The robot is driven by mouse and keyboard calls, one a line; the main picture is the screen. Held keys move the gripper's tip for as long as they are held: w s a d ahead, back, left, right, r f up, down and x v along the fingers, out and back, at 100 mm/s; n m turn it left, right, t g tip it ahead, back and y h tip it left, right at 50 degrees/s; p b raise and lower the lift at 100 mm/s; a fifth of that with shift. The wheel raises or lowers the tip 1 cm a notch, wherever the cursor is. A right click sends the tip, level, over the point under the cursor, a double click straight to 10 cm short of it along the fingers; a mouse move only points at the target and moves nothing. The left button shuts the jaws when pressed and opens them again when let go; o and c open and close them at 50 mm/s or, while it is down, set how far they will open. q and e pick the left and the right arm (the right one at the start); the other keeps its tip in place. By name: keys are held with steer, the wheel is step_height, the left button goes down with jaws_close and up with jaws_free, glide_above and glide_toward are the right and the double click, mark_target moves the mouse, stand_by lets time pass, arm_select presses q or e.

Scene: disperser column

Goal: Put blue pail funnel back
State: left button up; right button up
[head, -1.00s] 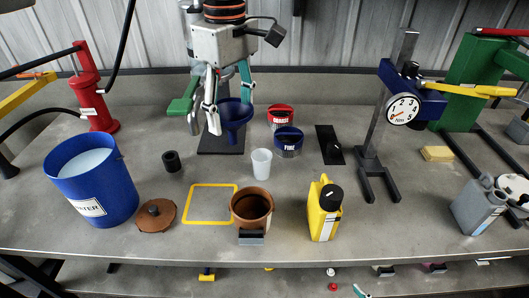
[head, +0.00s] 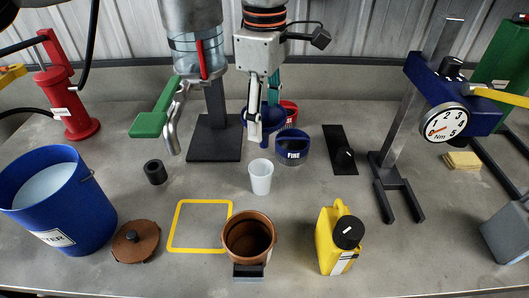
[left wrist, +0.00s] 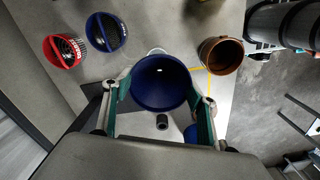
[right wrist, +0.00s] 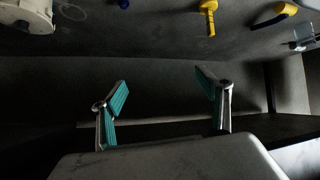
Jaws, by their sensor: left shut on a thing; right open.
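The dark blue funnel (head: 264,116) is held by my left gripper (head: 263,117), above the bench just right of the dispenser stand. In the left wrist view, the funnel (left wrist: 160,84) sits between the two green-padded fingers, its open mouth and small outlet hole showing. In the head view the fingers hide part of it, and it overlaps the blue FINE cup (head: 292,148). The blue pail (head: 75,212) stands at the left front with pale liquid inside. My right gripper (right wrist: 166,88) is open and empty in the right wrist view, near the bench underside; the head view does not show it.
The dispenser stand (head: 214,137) has a green lever (head: 156,112). A red cup (head: 289,110), white cup (head: 260,177), black cylinder (head: 155,172), brown pot (head: 248,238), yellow jug (head: 337,240) and brown lid (head: 135,243) stand around. The yellow square outline (head: 178,225) is empty.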

mark_target(264, 145)
arm_select(q)
step_height(264, 145, down, 10)
steer(key=shift+r+b, duration=0.1)
steer(key=shift+b, duration=0.3)
steer(key=shift+f, duration=0.55)
steer(key=shift+f, duration=0.1)
steer(key=o, duration=1.1)
step_height(264, 145, up, 13)
steer(key=shift+r+p, duration=0.15)
steer(key=shift+p, duration=0.45)
